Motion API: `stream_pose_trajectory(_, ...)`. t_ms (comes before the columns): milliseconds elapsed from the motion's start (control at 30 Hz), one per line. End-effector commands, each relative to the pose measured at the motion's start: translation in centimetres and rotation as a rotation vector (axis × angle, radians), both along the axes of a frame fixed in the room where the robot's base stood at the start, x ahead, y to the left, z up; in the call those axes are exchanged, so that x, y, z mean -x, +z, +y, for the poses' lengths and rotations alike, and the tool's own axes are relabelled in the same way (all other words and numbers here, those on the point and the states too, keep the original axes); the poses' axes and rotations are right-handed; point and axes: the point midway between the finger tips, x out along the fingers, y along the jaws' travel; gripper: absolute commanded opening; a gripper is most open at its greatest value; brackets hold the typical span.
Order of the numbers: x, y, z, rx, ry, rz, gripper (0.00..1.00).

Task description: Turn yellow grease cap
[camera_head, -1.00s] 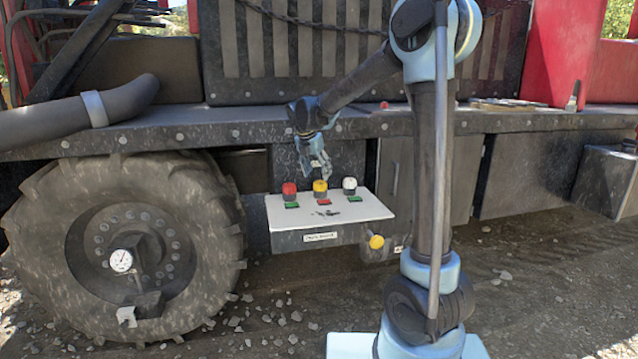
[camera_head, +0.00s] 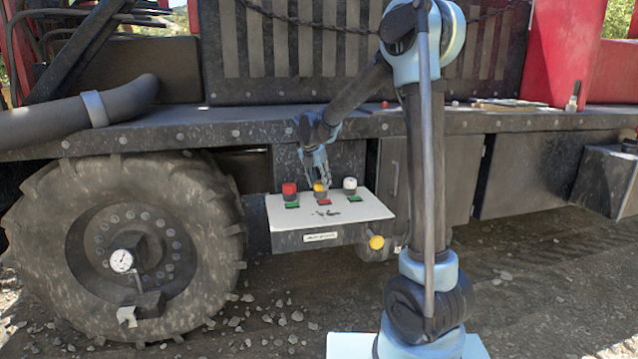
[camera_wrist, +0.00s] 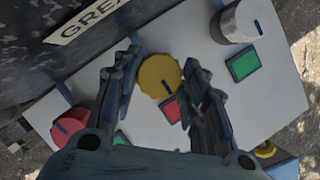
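The yellow cap (camera_head: 320,187) stands in the middle of a row of three caps on a white-topped box (camera_head: 350,212). In the wrist view the yellow cap (camera_wrist: 158,72) lies between my two fingers, with a dark mark near its right edge. My gripper (camera_head: 318,174) points down over it, its fingertips hiding part of the cap in the head view. In the wrist view my gripper (camera_wrist: 160,58) has its fingers apart on both sides of the cap. The right finger looks close to it; I cannot tell whether either touches.
A red cap (camera_head: 289,191) stands to the left and a white cap (camera_head: 349,186) to the right, each with a green plate in front. A red plate (camera_wrist: 171,109) is by the yellow cap.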

Motion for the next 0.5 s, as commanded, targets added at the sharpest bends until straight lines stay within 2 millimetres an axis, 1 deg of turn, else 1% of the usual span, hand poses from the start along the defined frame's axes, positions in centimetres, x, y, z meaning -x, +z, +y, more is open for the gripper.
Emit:
stream_pose_trajectory(33, -0.05, -0.02, 0.42, 0.000, 0.000, 0.000, 0.16)
stream_pose_trajectory(267, -0.07, 0.00, -0.04, -0.002, -0.025, 0.000, 0.16)
stream_pose_trajectory(500, -0.17, 0.00, -0.03, -0.002, -0.145, 0.000, 0.16)
